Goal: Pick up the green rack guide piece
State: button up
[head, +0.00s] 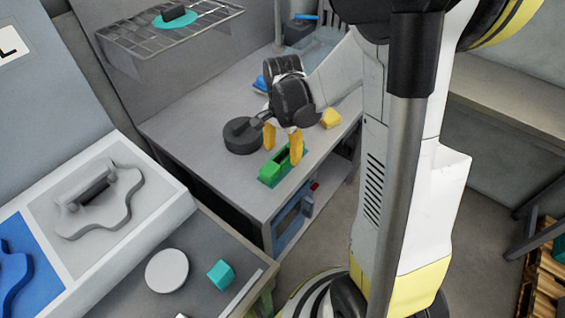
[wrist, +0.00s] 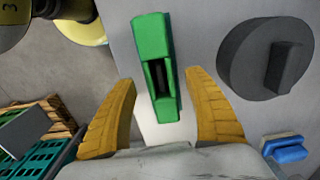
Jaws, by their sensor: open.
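The green rack guide piece (head: 274,168) lies on the grey bench top near its front edge in the head view. In the wrist view the green piece (wrist: 153,62) is a long block with a dark slot, and its near end lies between my fingers. My gripper (head: 283,146) has two yellow fingers pointing down at the piece. In the wrist view my gripper (wrist: 166,112) is open, with a gap on both sides of the piece. Whether the fingertips are level with the piece is unclear.
A dark round reel (head: 242,136) with a raised handle sits beside the gripper on the bench. A yellow block (head: 331,118) and a blue item (head: 260,83) lie farther off. A wire shelf (head: 165,32) hangs at the back. The white tray (head: 160,218) stands at left.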

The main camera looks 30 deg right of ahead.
notch_tip(320, 180, down, 2)
jog(key=shift+f, duration=0.2)
jog(key=shift+r, duration=0.1)
grip_shut()
jog(key=shift+r, duration=0.15)
